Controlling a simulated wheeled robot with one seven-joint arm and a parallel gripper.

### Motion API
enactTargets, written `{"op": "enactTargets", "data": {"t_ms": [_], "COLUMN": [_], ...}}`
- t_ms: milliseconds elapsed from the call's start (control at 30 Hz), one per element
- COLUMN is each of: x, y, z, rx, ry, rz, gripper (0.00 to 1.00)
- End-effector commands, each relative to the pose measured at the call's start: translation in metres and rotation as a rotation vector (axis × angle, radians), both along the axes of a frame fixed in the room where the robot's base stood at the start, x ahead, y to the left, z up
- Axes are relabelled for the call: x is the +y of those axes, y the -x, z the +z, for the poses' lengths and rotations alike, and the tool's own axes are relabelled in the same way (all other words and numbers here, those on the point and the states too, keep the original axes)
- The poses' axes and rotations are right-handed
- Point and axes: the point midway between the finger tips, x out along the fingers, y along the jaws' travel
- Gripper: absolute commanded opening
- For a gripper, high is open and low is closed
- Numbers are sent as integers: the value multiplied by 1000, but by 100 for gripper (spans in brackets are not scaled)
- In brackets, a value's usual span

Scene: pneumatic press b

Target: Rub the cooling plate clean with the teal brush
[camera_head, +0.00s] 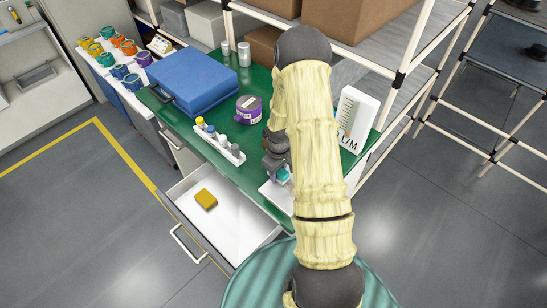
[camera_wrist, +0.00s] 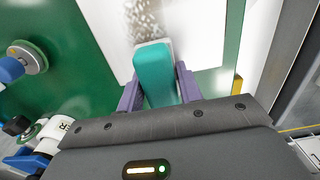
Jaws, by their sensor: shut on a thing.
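The teal brush (camera_wrist: 153,72) is held between the purple fingers of my gripper (camera_wrist: 158,88), which is shut on it. The brush's far end lies over the white cooling plate (camera_wrist: 101,38); whether it touches cannot be told. A grey-brown speckled patch (camera_wrist: 145,17) shows on the plate just beyond the brush. In the head view my gripper (camera_head: 277,160) is over the plate (camera_head: 272,193) at the front edge of the green table, with a bit of the teal brush (camera_head: 283,175) showing. My arm hides part of the plate there.
An open drawer (camera_head: 232,232) with a yellow block (camera_head: 206,199) juts out below the table. A rack of bottles (camera_head: 220,145) stands left of my gripper, with a purple tub (camera_head: 249,109) and blue case (camera_head: 193,80) behind. A white sign (camera_head: 357,118) stands right of my arm.

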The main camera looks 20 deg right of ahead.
Motion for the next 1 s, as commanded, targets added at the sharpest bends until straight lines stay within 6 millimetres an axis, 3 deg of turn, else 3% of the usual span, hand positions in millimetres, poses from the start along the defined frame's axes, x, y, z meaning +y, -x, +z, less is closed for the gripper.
{"op": "enactTargets", "data": {"t_ms": [33,600,1000], "x": [0,4,5], "y": [0,-1,-1], "z": [16,65,72], "rx": [-1,1,1], "ry": [1,0,0], "rz": [0,9,11], "gripper": [11,11,11]}}
